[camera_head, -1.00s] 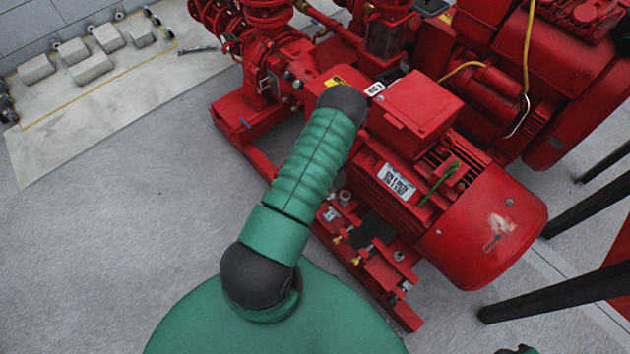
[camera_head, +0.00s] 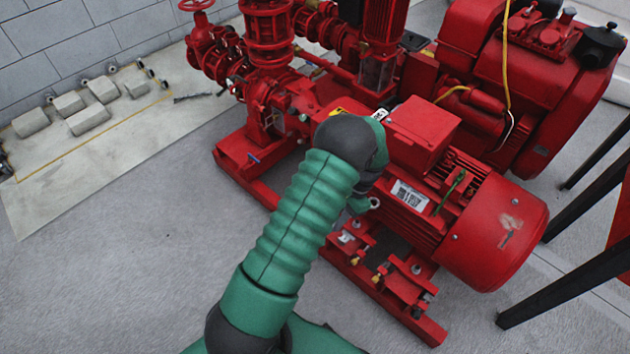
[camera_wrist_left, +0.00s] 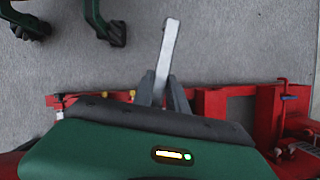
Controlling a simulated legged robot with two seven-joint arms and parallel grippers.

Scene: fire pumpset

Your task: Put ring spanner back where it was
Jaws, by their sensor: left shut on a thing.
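My left gripper (camera_head: 358,206) is mostly hidden behind its own dark wrist in the head view, close to the motor's near side. In the left wrist view, the left gripper (camera_wrist_left: 163,92) is shut on the ring spanner (camera_wrist_left: 167,48). The spanner shows as a flat grey bar sticking out beyond the fingers over the floor. Its gripped end is hidden between the fingers, and I cannot tell it apart clearly in the head view. My right gripper is not in view.
The red pumpset motor (camera_head: 490,235) and its base frame (camera_head: 240,165) lie beside the arm. Grey blocks (camera_head: 88,119) stand on a pale mat (camera_head: 60,190) at left, near a dark tool (camera_head: 195,97). Dark legs (camera_head: 560,292) stand at right. Grey floor is clear at lower left.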

